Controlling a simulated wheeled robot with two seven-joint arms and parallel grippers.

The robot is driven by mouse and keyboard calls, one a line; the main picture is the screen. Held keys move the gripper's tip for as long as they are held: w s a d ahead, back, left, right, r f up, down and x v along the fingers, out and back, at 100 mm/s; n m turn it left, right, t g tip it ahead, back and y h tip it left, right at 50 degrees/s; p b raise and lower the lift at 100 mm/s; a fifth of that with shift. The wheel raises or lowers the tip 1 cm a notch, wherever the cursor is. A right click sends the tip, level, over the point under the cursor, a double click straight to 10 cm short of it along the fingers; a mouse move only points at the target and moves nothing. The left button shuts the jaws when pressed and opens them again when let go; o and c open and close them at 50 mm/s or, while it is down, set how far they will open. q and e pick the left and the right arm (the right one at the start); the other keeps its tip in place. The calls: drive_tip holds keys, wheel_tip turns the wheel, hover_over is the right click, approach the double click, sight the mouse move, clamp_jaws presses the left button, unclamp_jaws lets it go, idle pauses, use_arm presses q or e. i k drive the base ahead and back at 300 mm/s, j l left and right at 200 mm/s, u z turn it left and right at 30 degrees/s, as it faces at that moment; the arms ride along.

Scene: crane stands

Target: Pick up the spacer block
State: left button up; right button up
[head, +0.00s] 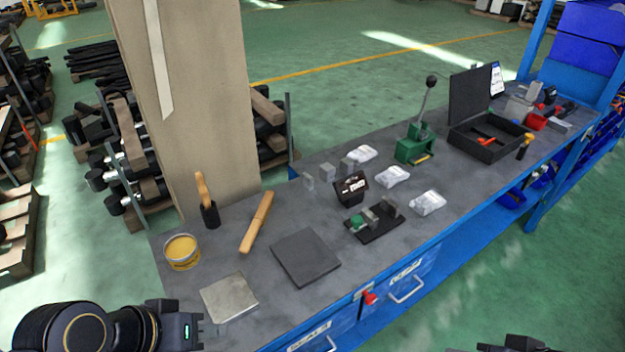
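My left gripper (203,332) is at the bottom left, over the bench's front-left corner and well short of these blocks. Its fingers are small and dark, and their opening is unclear. Only the top of my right gripper (512,344) shows at the bottom edge, off the bench's front side; its fingertips are cut off.
On the bench (290,222) are a metal plate (229,297), dark pad (305,257), yellow tin (182,252), wooden handle (257,222), black display (351,189), dark fixture (374,222), bagged parts (428,203), green press (415,146) and open case (485,140). A pillar (195,90) stands behind.

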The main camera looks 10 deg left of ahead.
sight(326, 171)
drive_tip(key=i+l+u, duration=0.15)
drive_tip(key=l, duration=0.25)
drive_tip(key=i+l+u, duration=0.1)
drive_tip(key=i+l, duration=0.15)
drive_tip(key=l, duration=0.2)
drive_tip(key=i+l+u, duration=0.15)
drive_tip(key=l, duration=0.3)
drive_tip(key=i+l+u, duration=0.1)
drive_tip(key=l, duration=0.35)
drive_tip(key=i+l+u, duration=0.15)
drive_tip(key=l, duration=0.35)
drive_tip(key=i+l+u, duration=0.1)
drive_tip(key=l, duration=0.35)
drive_tip(key=l+u, duration=0.15)
drive_tip(key=l, duration=0.35)
drive_tip(key=i, duration=0.1)
